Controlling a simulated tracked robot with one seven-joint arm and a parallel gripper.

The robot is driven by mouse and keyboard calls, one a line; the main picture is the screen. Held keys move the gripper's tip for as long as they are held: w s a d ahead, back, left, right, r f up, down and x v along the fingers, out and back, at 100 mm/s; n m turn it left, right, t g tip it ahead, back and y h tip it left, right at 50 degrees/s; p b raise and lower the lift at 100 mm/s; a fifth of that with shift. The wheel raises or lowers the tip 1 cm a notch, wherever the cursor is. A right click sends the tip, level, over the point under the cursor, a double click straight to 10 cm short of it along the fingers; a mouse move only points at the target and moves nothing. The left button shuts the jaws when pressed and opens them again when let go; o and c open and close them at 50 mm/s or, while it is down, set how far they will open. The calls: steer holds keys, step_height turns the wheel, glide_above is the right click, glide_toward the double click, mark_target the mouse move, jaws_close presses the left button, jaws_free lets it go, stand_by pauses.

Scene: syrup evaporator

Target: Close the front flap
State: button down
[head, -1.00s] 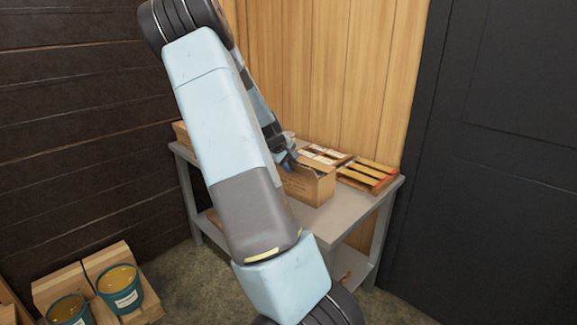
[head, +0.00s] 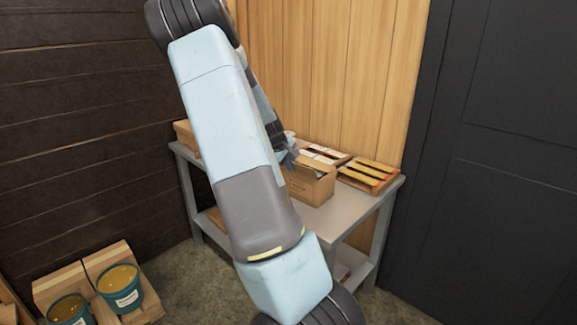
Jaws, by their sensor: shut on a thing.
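An open cardboard box (head: 312,189) stands on the grey table, in the middle of the head view. My gripper (head: 287,158) is at the box's upper left edge, small and partly hidden behind my own arm. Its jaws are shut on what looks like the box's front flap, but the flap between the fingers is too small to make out. My arm hides the left side of the box, and I cannot tell the angle of each flap.
The grey table (head: 345,213) stands against the wooden wall. Wooden frames (head: 369,176) and flat light-coloured packs (head: 325,154) lie beside and behind the box. Another cardboard box (head: 187,138) is at the table's left end. Buckets (head: 121,287) stand on wooden crates at lower left.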

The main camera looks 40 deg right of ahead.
mark_target(300, 162)
steer(key=shift+s+d+r+y, duration=0.1)
steer(key=shift+d+y, duration=0.1)
steer(key=shift+y, duration=0.1)
steer(key=shift+d+r+g+y, duration=0.15)
steer(key=shift+d+y, duration=0.2)
steer(key=shift+y, duration=0.6)
steer(key=shift+d+g+y, duration=0.15)
steer(key=shift+d+y, duration=0.2)
steer(key=shift+y, duration=0.6)
steer(key=shift+w+d+f+g+y, duration=0.15)
steer(key=shift+d+f+g+y, duration=0.35)
steer(key=shift+y, duration=1.75)
steer(key=shift+w+d+f+g+y, duration=0.15)
steer(key=shift+d+y, duration=0.65)
steer(key=shift+y, duration=1.4)
steer(key=shift+w+d+f+g+y, duration=0.1)
steer(key=shift+d+f+g+y, duration=0.4)
steer(key=shift+y, duration=1.75)
steer(key=shift+d+r+t, duration=0.15)
steer(key=shift+d+t, duration=0.05)
steer(key=shift+t, duration=0.05)
steer(key=c, duration=1.3)
jaws_free()
